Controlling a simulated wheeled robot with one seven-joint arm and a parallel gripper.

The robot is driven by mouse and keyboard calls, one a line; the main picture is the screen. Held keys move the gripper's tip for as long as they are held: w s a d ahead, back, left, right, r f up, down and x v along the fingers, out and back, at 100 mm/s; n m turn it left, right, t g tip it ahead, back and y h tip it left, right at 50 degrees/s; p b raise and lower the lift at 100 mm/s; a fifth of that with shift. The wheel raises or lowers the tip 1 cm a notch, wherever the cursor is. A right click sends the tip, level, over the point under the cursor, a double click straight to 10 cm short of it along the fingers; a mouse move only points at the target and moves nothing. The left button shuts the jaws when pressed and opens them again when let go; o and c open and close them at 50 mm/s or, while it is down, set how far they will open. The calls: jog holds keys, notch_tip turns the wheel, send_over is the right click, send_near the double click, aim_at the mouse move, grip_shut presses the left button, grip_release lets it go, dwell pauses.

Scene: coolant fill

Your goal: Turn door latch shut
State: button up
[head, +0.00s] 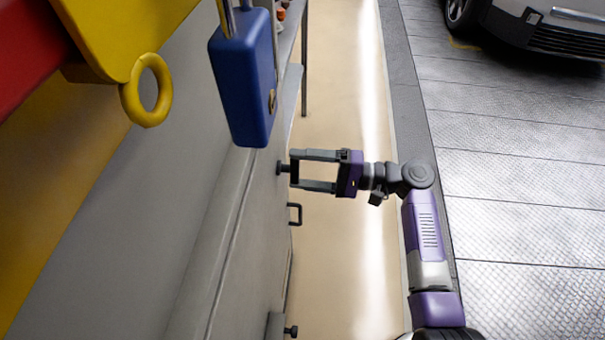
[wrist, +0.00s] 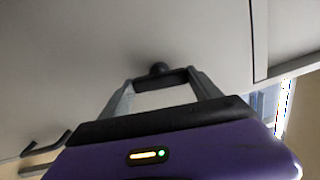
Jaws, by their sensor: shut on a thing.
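The door latch (head: 283,168) is a dark knob with a crossbar on the grey cabinet front (head: 240,235). In the wrist view the round latch base (wrist: 158,69) sits on the pale panel, with the dark crossbar (wrist: 163,80) between my fingertips. My gripper (head: 293,171) reaches in from the right in the head view, and its two fingers are shut on the ends of the crossbar. My gripper also shows in the wrist view (wrist: 161,83). The fingers hide part of the bar, so its exact angle is hard to tell.
A dark pull handle (head: 296,214) sits on the cabinet below the latch in the head view, and another dark knob (head: 291,331) is lower still. A blue padlock (head: 243,85) and yellow ring (head: 147,90) fill the near upper left. The beige floor (head: 345,270) is clear.

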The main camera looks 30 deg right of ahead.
jog(key=shift+f+n+b, duration=0.1)
jog(key=shift+n+b, duration=0.5)
jog(key=shift+n, duration=0.3)
jog(key=shift+a, duration=0.1)
jog(key=o, duration=1.4)
jog(key=shift+b+v, duration=0.45)
jog(key=shift+v, duration=3.5)
